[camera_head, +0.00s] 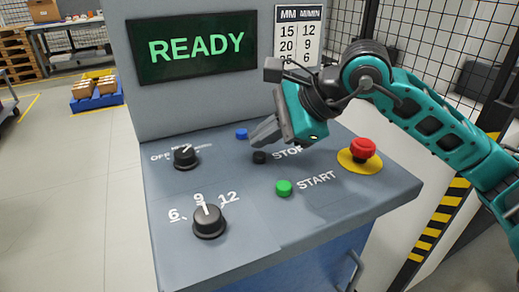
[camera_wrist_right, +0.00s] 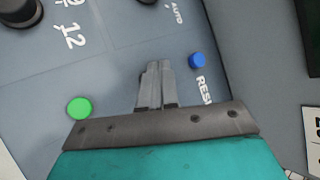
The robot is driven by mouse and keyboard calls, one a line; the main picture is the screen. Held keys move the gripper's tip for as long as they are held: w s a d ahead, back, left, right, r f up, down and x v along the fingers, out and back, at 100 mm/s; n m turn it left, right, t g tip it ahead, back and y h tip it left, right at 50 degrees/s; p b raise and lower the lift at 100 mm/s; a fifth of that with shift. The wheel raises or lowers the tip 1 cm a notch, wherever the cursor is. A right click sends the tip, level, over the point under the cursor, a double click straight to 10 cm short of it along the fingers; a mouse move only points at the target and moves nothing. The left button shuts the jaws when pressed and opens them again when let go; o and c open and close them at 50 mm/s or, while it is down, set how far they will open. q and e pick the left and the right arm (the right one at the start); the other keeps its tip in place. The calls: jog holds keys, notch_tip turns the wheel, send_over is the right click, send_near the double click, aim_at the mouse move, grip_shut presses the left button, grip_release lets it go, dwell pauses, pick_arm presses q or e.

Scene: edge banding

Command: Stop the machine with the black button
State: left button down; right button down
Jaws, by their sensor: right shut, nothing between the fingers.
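The black button (camera_head: 260,157) sits on the grey control panel (camera_head: 240,210), left of the STOP label. My right gripper (camera_head: 254,142) is shut and empty, its fingertips just above and beside the black button; I cannot tell whether they touch it. In the right wrist view the shut fingers (camera_wrist_right: 159,66) point at the panel between the green and blue buttons, and the black button does not show. The screen (camera_head: 195,47) reads READY in green. My left gripper is not in view.
The green START button (camera_head: 284,187), blue button (camera_head: 241,134) and red emergency stop (camera_head: 363,149) on its yellow base are close by. Two black knobs (camera_head: 185,157) (camera_head: 209,221) stand at the left. A wire fence (camera_head: 430,45) is behind my right arm.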

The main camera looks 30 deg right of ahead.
aim_at(264, 156)
jog(key=shift+r, duration=0.1)
jog(key=shift+r+p, duration=1.8)
jog(key=shift+r, duration=0.75)
jog(key=shift+f, duration=0.1)
